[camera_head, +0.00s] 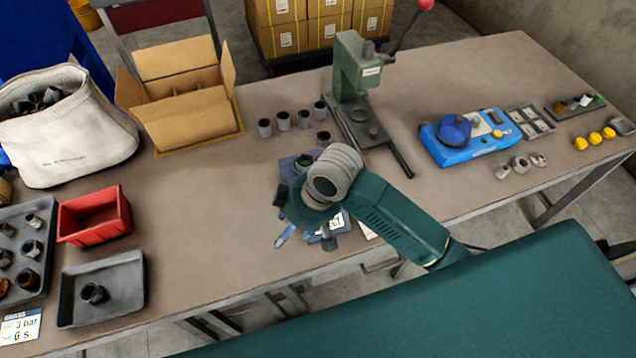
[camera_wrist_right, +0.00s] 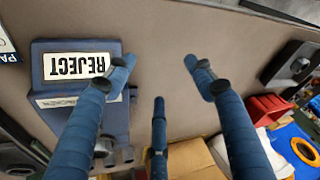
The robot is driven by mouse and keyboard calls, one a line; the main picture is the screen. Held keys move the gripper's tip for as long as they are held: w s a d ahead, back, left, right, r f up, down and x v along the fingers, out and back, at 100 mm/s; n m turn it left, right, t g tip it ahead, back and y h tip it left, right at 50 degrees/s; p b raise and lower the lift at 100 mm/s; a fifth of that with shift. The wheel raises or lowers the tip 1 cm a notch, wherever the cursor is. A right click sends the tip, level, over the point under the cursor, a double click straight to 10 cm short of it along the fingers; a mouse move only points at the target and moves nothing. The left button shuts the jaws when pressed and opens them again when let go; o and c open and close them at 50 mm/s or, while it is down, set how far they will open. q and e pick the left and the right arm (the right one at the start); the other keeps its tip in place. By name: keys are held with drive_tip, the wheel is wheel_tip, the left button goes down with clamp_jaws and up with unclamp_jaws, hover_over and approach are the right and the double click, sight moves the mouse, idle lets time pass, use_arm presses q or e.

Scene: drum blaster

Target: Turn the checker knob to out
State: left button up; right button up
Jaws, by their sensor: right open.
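The checker, a blue-grey box (camera_wrist_right: 58,112), is at the left of the right wrist view, with a lit REJECT display (camera_wrist_right: 78,66) upside down. In the head view the checker (camera_head: 289,165) is mostly hidden behind my right arm. A dark round part (camera_wrist_right: 104,147), possibly the knob, shows at the box's lower edge in the wrist view; its setting cannot be read. My right gripper (camera_wrist_right: 161,84) is open and empty, its blue fingers spread above the table. One finger overlaps the box's edge in the picture; contact cannot be told. My left gripper is out of view.
A green press (camera_head: 355,65) stands behind my right arm, with several grey cups (camera_head: 283,121) beside it. A blue device (camera_head: 470,150) is to the right. An open carton (camera_head: 190,128), red bin (camera_head: 95,215) and grey tray (camera_head: 125,270) are left. The table's centre-left is clear.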

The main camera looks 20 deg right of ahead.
drive_tip(key=w+d+r+n+g+h, duration=0.2)
drive_tip(key=w+d+r+h, duration=0.1)
drive_tip(key=w+d+r, duration=0.75)
drive_tip(key=f, duration=0.3)
drive_tip(key=s+f+p, duration=0.1)
drive_tip(key=f, duration=0.2)
drive_tip(key=a+f+p, duration=0.1)
drive_tip(key=f, duration=0.2)
drive_tip(key=shift+s+a+f, duration=0.1)
drive_tip(key=shift+s+f, duration=0.1)
drive_tip(key=shift+s, duration=0.2)
drive_tip(key=c, duration=1.1)
